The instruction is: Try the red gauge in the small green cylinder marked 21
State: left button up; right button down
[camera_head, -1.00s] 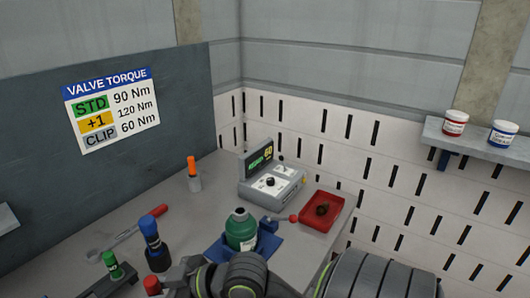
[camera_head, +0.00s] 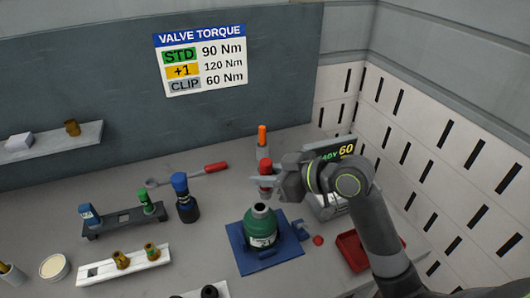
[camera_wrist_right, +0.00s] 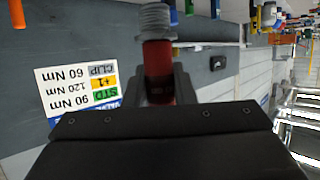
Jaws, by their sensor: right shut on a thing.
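The red gauge (camera_head: 265,168) is gripped in my right gripper (camera_head: 268,182), behind and above the green cylinder in the head view. The right wrist view shows its red body (camera_wrist_right: 158,75) between the fingers, with a grey threaded end (camera_wrist_right: 156,20) sticking out beyond them. The green cylinder (camera_head: 262,229) stands upright in a blue holder (camera_head: 241,262), its dark open neck facing up. The gauge and the neck look apart. The cylinder's label is too small to read. My left gripper is not in view.
Around the cylinder are a blue-and-black tool (camera_head: 186,200), a red-handled wrench (camera_head: 190,174), an orange-topped marker (camera_head: 262,136) and a red tray (camera_head: 352,254). A dark rack (camera_head: 122,222) and a white rack with brass fittings (camera_head: 133,264) are at left. A torque display (camera_head: 340,150) is partly behind my arm.

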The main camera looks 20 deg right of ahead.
aim_at(259, 188)
jog(key=shift+w+a+r, duration=0.25)
jog(key=shift+r, duration=0.2)
jog(key=shift+w+a+r, duration=0.2)
jog(key=shift+r, duration=0.2)
jog(key=shift+n+g+y, duration=0.3)
notch_tip(259, 188, down, 6)
jog(key=b, duration=0.5)
jog(key=shift+w+a, duration=0.15)
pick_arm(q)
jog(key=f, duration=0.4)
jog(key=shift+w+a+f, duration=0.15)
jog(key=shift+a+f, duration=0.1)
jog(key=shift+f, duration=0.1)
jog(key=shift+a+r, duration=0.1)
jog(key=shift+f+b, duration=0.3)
pick_arm(e)
jog(key=shift+f, duration=0.35)
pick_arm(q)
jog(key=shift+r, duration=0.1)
pick_arm(e)
jog(key=shift+r, duration=0.1)
pick_arm(q)
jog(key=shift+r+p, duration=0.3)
jog(key=shift+p, duration=0.1)
pick_arm(e)
jog(key=shift+r, duration=0.25)
